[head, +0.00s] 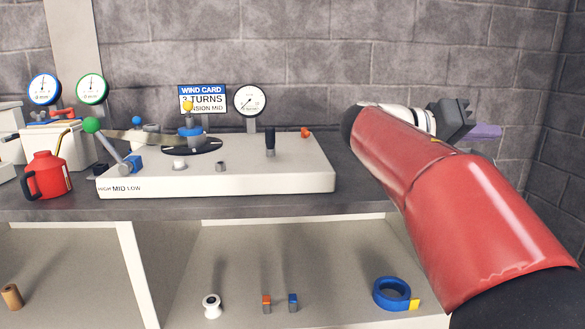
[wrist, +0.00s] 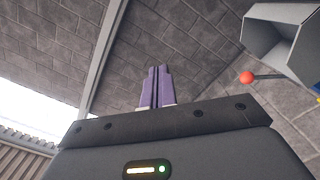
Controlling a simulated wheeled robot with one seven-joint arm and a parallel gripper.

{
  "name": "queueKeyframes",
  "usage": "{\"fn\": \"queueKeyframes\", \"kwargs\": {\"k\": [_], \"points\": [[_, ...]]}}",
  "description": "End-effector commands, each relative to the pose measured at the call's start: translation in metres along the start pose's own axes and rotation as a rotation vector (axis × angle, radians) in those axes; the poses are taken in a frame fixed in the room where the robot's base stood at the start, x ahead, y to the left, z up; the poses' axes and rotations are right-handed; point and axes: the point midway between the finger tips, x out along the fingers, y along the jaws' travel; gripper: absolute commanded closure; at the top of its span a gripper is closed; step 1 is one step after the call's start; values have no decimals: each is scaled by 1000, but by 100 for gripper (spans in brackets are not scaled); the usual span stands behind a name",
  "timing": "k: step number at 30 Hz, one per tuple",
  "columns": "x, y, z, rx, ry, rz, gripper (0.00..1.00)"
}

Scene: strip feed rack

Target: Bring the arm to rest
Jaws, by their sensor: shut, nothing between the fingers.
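My gripper (head: 487,131) is at the right in the head view, raised above the right end of the bench, in front of the grey block wall. Its purple fingers point to the right there. In the wrist view the two purple fingers (wrist: 156,87) lie side by side, closed together with nothing between them. My red arm crosses the right side of the head view and hides part of the bench behind it.
A white panel (head: 230,182) with a lever, dial and knobs stands on the grey bench (head: 230,205). A red can (head: 48,174) stands left of it. A blue tape roll (head: 385,292) lies on the shelf below. In the wrist view, a red ball (wrist: 247,77) on a rod shows right.

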Motion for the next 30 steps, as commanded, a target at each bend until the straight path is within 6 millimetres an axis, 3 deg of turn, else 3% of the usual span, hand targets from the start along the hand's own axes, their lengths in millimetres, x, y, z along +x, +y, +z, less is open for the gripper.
{"fn": "queueKeyframes", "kwargs": {"k": [11,19,23,30], "points": [[18,-22,52,-122,-101,-221,100],[12,-49,130,-250,-202,-543,100],[-10,-61,184,-305,-244,-768,100],[-103,-78,307,-310,-264,-1276,100]]}}
